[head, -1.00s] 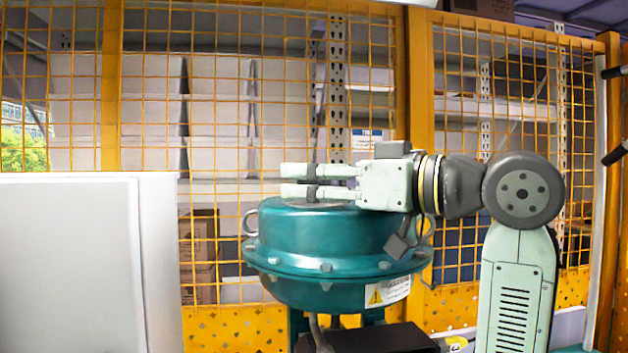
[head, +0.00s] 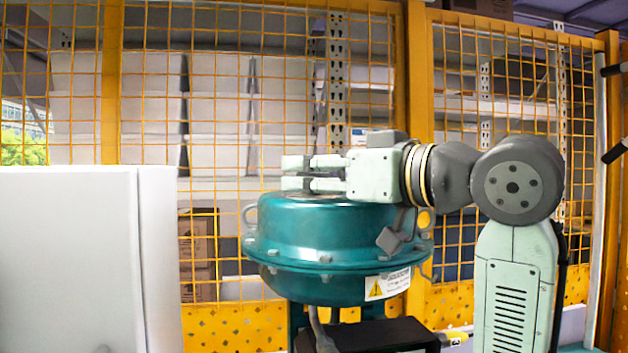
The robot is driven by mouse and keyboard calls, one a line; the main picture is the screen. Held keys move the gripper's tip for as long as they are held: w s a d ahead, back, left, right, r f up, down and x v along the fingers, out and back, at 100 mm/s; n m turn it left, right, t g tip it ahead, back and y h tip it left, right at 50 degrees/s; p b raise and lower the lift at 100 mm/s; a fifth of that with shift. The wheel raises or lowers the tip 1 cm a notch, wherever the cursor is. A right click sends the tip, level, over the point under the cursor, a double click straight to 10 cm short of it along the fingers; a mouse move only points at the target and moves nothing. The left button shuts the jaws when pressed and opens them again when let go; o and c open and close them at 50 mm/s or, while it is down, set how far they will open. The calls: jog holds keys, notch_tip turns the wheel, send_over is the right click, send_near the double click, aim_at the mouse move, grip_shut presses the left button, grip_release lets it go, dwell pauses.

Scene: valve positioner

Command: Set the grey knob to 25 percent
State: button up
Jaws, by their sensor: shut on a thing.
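The teal valve actuator (head: 325,233) stands in the middle of the head view, a round housing with a bolted flange. My gripper (head: 309,172) reaches in from the right, level, just above the housing's top. Its two pale fingers are shut on the grey knob (head: 308,171), which shows only as a narrow dark strip between and behind them. The knob's pointer and any percent scale cannot be made out, so its setting cannot be read.
A yellow mesh fence (head: 415,110) with shelves behind it runs across the back. A white cabinet (head: 70,260) stands at the left. A black box (head: 385,335) sits below the actuator. A warning label (head: 388,285) is on the housing's lower side.

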jog(key=m+t+h+b, duration=0.2)
jog(key=m+t+h, duration=0.2)
jog(key=h, duration=0.1)
jog(key=shift+h, duration=0.4)
jog(key=m+t+h+b, duration=0.1)
jog(key=m+h, duration=0.1)
jog(key=m+h+b, duration=0.1)
jog(key=m+h, duration=0.1)
jog(key=h, duration=0.1)
jog(key=shift+a+t, duration=0.1)
jog(key=shift+t, duration=0.3)
jog(key=m+h+b, duration=0.2)
jog(key=h, duration=0.1)
jog(key=m+h+b, duration=0.2)
jog(key=h, duration=0.1)
jog(key=shift+f+h, duration=0.15)
jog(key=shift+h, duration=0.15)
jog(key=shift+m+g+h+b, duration=0.5)
jog(key=shift+m+h+b, duration=0.4)
jog(key=shift+h+b, duration=0.35)
jog(key=shift+r+h, duration=0.2)
jog(key=shift+h, duration=0.05)
jog(key=o, duration=1.2)
jog(key=shift+c, duration=0.2)
jog(key=shift+r, duration=0.1)
